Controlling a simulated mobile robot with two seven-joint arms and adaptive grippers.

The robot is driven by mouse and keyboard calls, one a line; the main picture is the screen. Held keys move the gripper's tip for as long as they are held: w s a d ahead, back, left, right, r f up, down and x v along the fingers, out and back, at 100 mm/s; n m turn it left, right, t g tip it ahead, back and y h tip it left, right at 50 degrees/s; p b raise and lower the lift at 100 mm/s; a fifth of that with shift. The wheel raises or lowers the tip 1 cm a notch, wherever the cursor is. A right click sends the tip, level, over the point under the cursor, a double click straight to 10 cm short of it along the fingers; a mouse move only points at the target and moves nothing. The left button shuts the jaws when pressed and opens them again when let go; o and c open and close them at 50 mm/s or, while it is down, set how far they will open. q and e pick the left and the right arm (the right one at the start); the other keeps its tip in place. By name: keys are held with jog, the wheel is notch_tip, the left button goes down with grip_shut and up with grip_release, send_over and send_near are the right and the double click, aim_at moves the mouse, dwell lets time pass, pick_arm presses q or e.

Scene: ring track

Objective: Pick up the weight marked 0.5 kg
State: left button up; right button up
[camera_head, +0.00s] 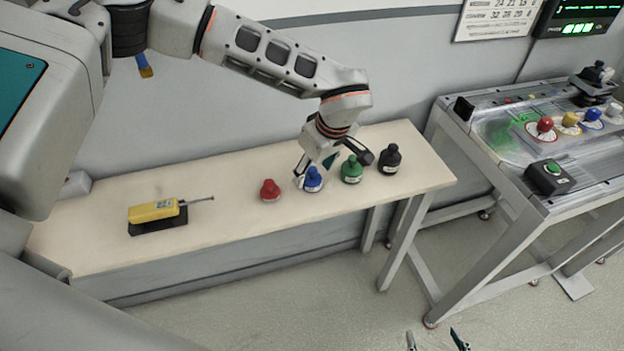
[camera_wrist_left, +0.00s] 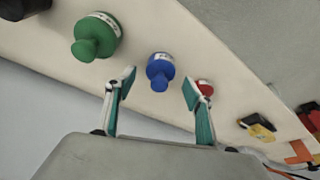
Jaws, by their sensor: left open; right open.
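Several knobbed weights stand in a row on the pale bench: a red weight (camera_head: 270,190), a blue weight (camera_head: 312,181), a green weight (camera_head: 351,170) and a black weight (camera_head: 389,160). Their white labels are too small to read. My left gripper (camera_head: 332,166) is open above the blue and green weights. In the left wrist view, the blue weight (camera_wrist_left: 160,72) appears between the open fingers (camera_wrist_left: 159,82), with the green weight (camera_wrist_left: 96,37) to the left and the red weight (camera_wrist_left: 204,88) partly behind the right finger. My right gripper (camera_head: 433,338) is open, low at the bottom edge.
A yellow device with a metal rod (camera_head: 154,211) lies on a black base at the bench's left. The bench (camera_head: 235,222) is clear between it and the red weight. A metal-framed console (camera_head: 500,130) with coloured knobs stands at the right, across a floor gap.

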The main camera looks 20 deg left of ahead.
pick_arm(q)
jog(key=shift+x, duration=0.85)
grip_shut()
jog(key=shift+r, duration=0.1)
jog(key=shift+r, duration=0.15)
